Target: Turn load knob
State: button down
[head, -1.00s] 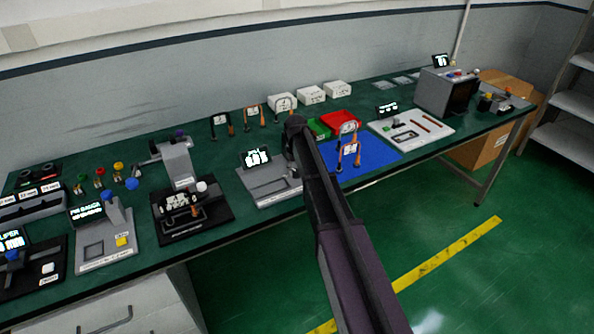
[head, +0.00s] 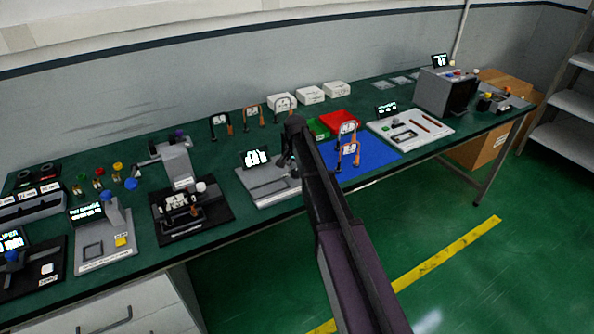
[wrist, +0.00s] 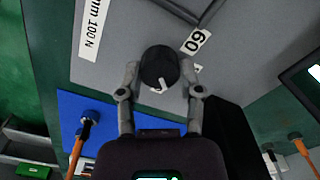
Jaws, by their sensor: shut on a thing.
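The load knob (wrist: 159,68) is a round black knob with a white pointer mark, seen from above in the wrist view. It sits at the edge of a grey tester base (wrist: 150,30), beside a "60" label. My gripper (wrist: 160,77) has a finger on each side of the knob and is shut on it. In the head view, the grey base (head: 262,191) with its lit display (head: 256,158) stands mid-bench; my gripper (head: 289,160) is at its right side. My arm hides the knob there.
A black fixture (head: 195,220) stands left of the grey base. Red and green bins (head: 338,120) are behind. The floor in front is open.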

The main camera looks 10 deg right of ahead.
jog(key=shift+w+m, duration=0.2)
jog(key=shift+m, duration=1.4)
jog(key=shift+c, duration=1.3)
grip_release()
jog(key=shift+s, duration=0.15)
jog(key=shift+s+a+r+n+p, duration=0.25)
jog(key=shift+a+r+n+p, duration=0.15)
jog(key=shift+a+r+p, duration=0.35)
jog(key=s+d+n, duration=0.2)
jog(key=s+n, duration=0.8)
jog(key=s, duration=1.9)
jog(key=shift+r+n+p, duration=0.3)
jog(key=shift+r+p, duration=0.15)
